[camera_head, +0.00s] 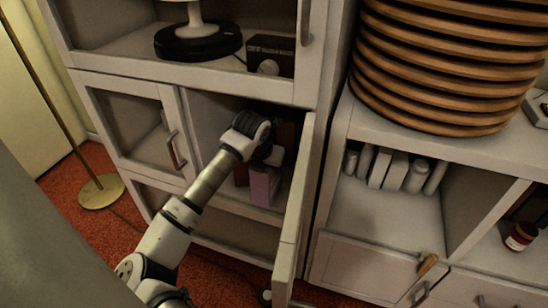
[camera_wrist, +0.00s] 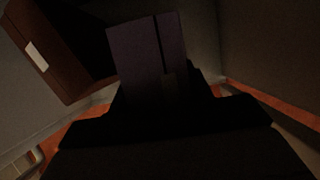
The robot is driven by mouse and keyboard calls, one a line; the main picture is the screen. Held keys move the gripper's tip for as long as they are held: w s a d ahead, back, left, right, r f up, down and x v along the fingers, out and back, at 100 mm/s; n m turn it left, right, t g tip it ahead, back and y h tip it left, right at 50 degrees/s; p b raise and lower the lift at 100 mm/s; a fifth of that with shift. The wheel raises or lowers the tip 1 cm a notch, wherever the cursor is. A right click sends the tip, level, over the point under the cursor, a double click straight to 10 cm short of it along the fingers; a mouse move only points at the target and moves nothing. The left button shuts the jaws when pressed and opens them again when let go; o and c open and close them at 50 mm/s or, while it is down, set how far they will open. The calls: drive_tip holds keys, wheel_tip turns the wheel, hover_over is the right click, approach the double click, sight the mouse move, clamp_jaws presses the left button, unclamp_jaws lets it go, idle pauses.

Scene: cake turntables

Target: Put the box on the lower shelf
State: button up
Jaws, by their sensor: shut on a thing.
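A purple-pink box (camera_head: 263,186) is inside the cabinet compartment behind the open door. It also shows in the dim wrist view (camera_wrist: 135,50), upright between my fingers. My gripper (camera_head: 272,156) reaches into the compartment and is shut on this box; my wrist hides part of the grip. The box is at or just above the compartment floor; I cannot tell if it touches. The lower shelf space (camera_head: 236,233) shows beneath that compartment, partly behind my arm.
A brown box with a white label (camera_wrist: 55,50) stands close by on the left in the wrist view. The open cabinet door (camera_head: 297,205) bounds the right side. A closed glass door (camera_head: 132,122) is left. A stack of wooden discs (camera_head: 445,65) stands on the right cabinet.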

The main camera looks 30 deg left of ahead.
sight(259, 185)
drive_tip(key=w+a+f, duration=0.1)
drive_tip(key=w, duration=0.5)
drive_tip(key=shift+a+f, duration=0.2)
drive_tip(key=shift+a, duration=0.1)
drive_tip(key=shift+b, duration=0.3)
drive_tip(key=shift+f, duration=0.2)
drive_tip(key=o, duration=1.2)
drive_tip(key=s+d, duration=0.1)
drive_tip(key=s, duration=0.3)
drive_tip(key=s+d+r, duration=0.1)
drive_tip(key=s, duration=0.3)
drive_tip(key=s+d, duration=0.1)
drive_tip(key=s, duration=0.3)
drive_tip(key=shift+d+r, duration=0.1)
drive_tip(key=shift+r, duration=0.15)
